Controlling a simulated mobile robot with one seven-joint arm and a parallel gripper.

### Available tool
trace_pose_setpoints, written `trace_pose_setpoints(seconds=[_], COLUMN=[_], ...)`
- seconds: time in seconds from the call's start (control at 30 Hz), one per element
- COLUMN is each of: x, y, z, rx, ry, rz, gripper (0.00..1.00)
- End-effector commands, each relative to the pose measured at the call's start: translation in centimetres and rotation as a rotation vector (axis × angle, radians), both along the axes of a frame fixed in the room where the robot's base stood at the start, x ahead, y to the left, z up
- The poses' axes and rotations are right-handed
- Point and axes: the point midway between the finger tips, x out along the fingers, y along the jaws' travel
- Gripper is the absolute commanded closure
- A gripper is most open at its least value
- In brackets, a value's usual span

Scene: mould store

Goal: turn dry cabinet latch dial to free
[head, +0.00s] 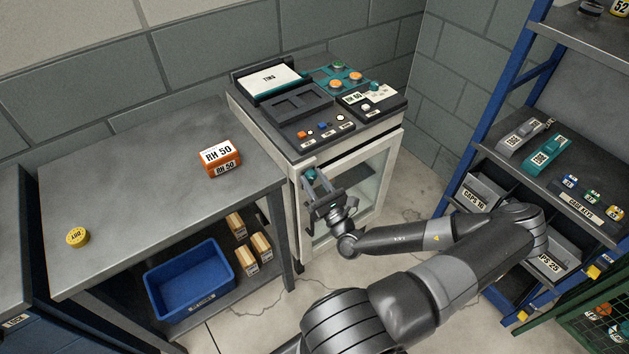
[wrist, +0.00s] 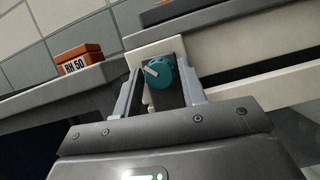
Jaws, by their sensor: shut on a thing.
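The dry cabinet (head: 392,152) stands right of the metal table, with a pale frame and a glass door. Its teal latch dial (wrist: 160,74) is on the front at the upper left, on a dark plate, with a pale pointer mark slanting to the upper left in the wrist view. The dial also shows small in the head view (head: 311,173). My gripper (head: 318,183) is at the dial, with one finger on each side, shut on it. In the wrist view the gripper (wrist: 163,92) reaches up from below. Any dial markings are too small to read.
On the metal table (head: 130,170) are an orange RH 50 block (head: 221,157) and a yellow DRY disc (head: 77,237). A blue bin (head: 190,280) sits below. A blue-framed shelf (head: 490,110) stands at right. Controls cover the cabinet top (head: 300,110).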

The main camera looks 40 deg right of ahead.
Motion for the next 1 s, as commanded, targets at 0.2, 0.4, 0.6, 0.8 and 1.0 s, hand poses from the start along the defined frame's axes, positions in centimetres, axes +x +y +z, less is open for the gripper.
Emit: trace_pose_setpoints(seconds=[0.2, 0.4, 0.6, 0.8, 1.0], x=[-0.02, -0.03, -0.03, -0.03, -0.05], y=[0.16, 0.27, 0.35, 0.46, 0.5], z=[-0.01, 0.04, 0.11, 0.18, 0.25], rx=[0.149, 0.335, 0.525, 0.715, 0.902], ry=[0.001, 0.001, 0.001, 0.001, 0.001], rz=[0.001, 0.0, 0.0, 0.001, -0.001], gripper=[0.85, 0.85, 0.85, 0.85, 0.85])
